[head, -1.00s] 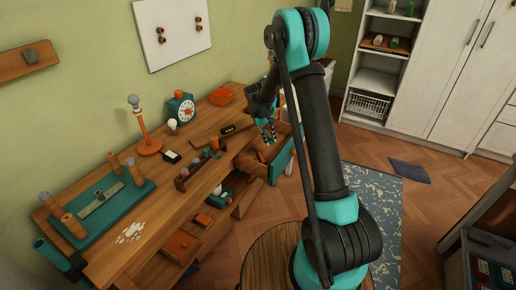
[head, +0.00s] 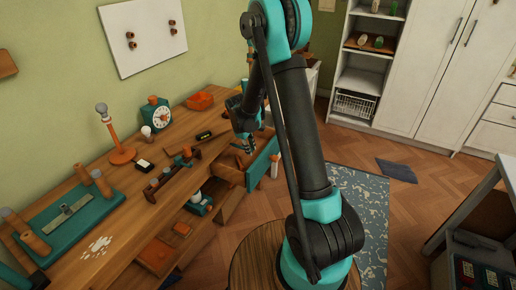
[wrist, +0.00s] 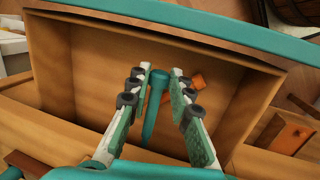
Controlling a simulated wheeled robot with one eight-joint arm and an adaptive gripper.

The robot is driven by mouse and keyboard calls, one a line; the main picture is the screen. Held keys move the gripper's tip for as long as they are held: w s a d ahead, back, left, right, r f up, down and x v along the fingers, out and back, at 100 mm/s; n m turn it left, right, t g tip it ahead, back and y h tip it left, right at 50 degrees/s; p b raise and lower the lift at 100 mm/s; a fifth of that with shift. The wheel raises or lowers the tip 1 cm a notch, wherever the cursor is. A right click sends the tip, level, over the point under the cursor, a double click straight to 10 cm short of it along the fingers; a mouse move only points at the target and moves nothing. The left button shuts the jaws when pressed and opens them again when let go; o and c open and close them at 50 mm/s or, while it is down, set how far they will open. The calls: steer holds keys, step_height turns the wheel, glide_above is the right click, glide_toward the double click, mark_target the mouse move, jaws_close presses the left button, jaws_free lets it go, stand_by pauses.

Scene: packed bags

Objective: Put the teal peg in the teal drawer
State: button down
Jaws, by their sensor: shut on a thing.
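The teal peg (wrist: 154,104) shows in the wrist view between my two fingers, its rounded head toward the top of the picture. My gripper (wrist: 161,78) is shut on it and holds it over the inside of the open drawer. The teal drawer (head: 263,160) is pulled out from the bench; its teal front (wrist: 210,22) crosses the top of the wrist view and its wooden floor (wrist: 90,75) lies below the peg. In the head view my gripper (head: 248,147) is at the drawer's opening; the peg is too small to make out there.
A small orange piece (wrist: 198,81) lies near the peg in the wrist view. The bench holds a peg rack (head: 172,172), a teal clock (head: 155,113), an orange tray (head: 200,100) and a teal board (head: 70,215). Lower drawers (head: 160,255) stand open.

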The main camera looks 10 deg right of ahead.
steer(key=w+d+f, duration=0.1)
steer(key=w+d, duration=0.1)
steer(key=w, duration=0.1)
steer(key=w+d+f, duration=0.1)
steer(key=w+d, duration=0.1)
steer(key=w, duration=0.1)
steer(key=w+d, duration=0.2)
steer(key=w, duration=0.1)
steer(key=shift+d+f, duration=0.2)
steer(key=shift+f, duration=0.2)
steer(key=shift+s+f, duration=0.1)
steer(key=shift+f, duration=2)
steer(key=c, duration=1.6)
jaws_free()
steer(key=shift+f, duration=0.1)
steer(key=shift+c, duration=0.2)
